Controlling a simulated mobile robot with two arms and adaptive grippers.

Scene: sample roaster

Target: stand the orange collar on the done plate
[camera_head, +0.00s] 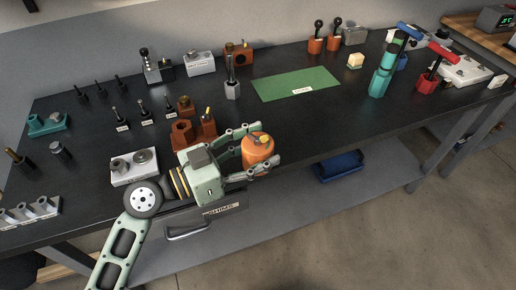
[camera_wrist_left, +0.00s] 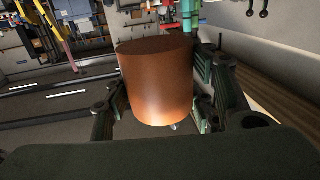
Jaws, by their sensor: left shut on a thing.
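The orange collar (camera_head: 257,151) is a rounded cylinder between the fingers of my left gripper (camera_head: 265,147), held near the front edge of the dark bench. In the left wrist view the collar (camera_wrist_left: 160,85) fills the middle, with a finger at each side. My left gripper is shut on it. I cannot tell for sure which thing is the done plate; a flat green mat (camera_head: 295,85) with a small unreadable label lies farther back, with its surface clear. My right gripper is not in view.
Brown blocks (camera_head: 182,134) and a light two-holed block (camera_head: 134,167) stand left of the gripper. A grey tool stand (camera_head: 232,90) is left of the mat. A teal upright tool (camera_head: 381,80) and a red stand (camera_head: 428,83) are at right. The bench front between is clear.

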